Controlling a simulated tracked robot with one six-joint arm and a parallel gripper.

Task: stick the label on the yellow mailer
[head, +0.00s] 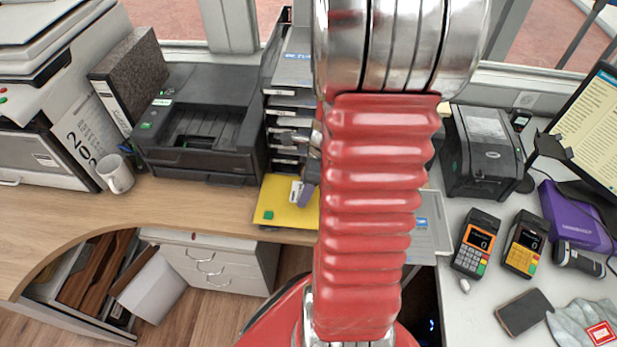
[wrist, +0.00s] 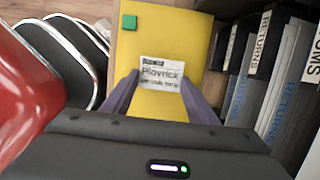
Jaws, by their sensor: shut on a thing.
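The yellow mailer (head: 283,216) lies on the wooden counter near its front edge, partly hidden by my arm in the head view. In the wrist view the mailer (wrist: 190,42) fills the middle, with a green square near its upper left corner. My gripper (wrist: 161,80) has purple fingers and is shut on the white printed label (wrist: 162,72), held over the mailer's face. In the head view my gripper (head: 303,196) is mostly behind my red arm, with the label (head: 296,189) beside a finger. I cannot tell whether the label touches the mailer.
A stack of trays (head: 288,100) stands right behind the mailer, close to my gripper. A black printer (head: 205,125) and a white mug (head: 115,173) stand to the left. Two card terminals (head: 476,242) sit on the right counter. Wood left of the mailer is clear.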

